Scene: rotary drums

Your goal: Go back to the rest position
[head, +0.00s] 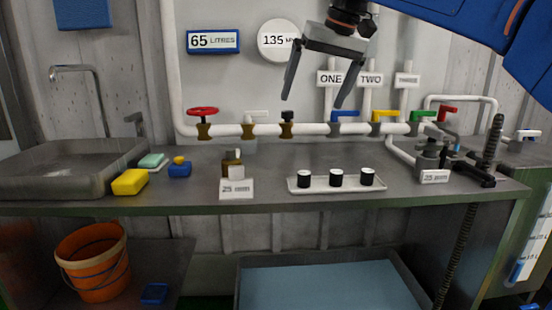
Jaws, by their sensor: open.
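My gripper (317,98) hangs above the back of the counter with its two dark fingers spread apart and nothing between them. It is in front of the wall, between the "135" gauge sign (280,40) and the "ONE" and "TWO" labels (350,79). My blue arm reaches in from the upper right. The fingertips appear above the white pipe and touch nothing that I can make out.
A white pipe (316,129) along the wall carries a red handwheel (203,111) and coloured valve levers. Below are a white tray (322,190) with three black cylinders, a "25 mm" card (237,189), a sink (60,170) and a black spring device (490,145).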

